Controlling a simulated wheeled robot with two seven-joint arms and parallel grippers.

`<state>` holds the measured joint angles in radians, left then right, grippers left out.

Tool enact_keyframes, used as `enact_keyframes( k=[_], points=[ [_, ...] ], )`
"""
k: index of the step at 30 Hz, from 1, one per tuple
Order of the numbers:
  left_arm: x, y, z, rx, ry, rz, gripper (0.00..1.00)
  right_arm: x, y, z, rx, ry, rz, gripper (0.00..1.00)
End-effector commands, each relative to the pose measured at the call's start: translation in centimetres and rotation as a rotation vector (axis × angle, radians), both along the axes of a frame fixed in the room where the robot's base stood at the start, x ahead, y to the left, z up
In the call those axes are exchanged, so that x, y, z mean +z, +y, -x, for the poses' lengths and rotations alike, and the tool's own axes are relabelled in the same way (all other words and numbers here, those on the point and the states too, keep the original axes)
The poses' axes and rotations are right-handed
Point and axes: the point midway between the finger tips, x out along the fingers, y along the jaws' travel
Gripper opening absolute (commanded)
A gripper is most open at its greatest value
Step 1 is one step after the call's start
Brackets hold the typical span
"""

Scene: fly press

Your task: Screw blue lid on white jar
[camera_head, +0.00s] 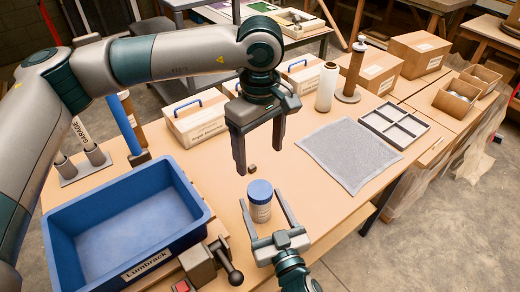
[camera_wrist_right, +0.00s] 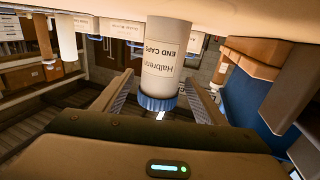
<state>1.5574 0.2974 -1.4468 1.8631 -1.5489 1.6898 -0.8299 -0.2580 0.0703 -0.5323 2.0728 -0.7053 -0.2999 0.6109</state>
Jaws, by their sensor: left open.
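The white jar (camera_head: 260,211) stands upright on the wooden table, with the blue lid (camera_head: 260,190) resting on its top. I cannot tell how tightly the lid sits. My right gripper (camera_head: 260,198) is low at the table, open, with a finger on either side of the jar. The right wrist view looks upside down and shows the labelled jar (camera_wrist_right: 165,60) and the ribbed lid (camera_wrist_right: 157,103) between the fingers, with gaps at both sides. My left gripper (camera_head: 260,160) points down above and slightly behind the jar, open and empty.
A blue bin (camera_head: 130,225) stands at the left, with a small press with a black knob (camera_head: 235,277) beside it. A tiny brown block (camera_head: 252,169) lies behind the jar. A grey mat (camera_head: 350,155) and divided tray (camera_head: 394,125) lie right. White boxes (camera_head: 196,120) stand behind.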

Motion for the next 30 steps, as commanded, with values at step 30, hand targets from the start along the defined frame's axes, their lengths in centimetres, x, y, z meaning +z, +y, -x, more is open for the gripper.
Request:
enact_keyframes(
  k=[30],
  points=[
    [-3.5, 0.0, 0.0, 0.0, 0.0, 0.0, 0.73, -0.4, -3.5, 10.0, 0.0, 0.003, -0.001, 0.66]
  ],
)
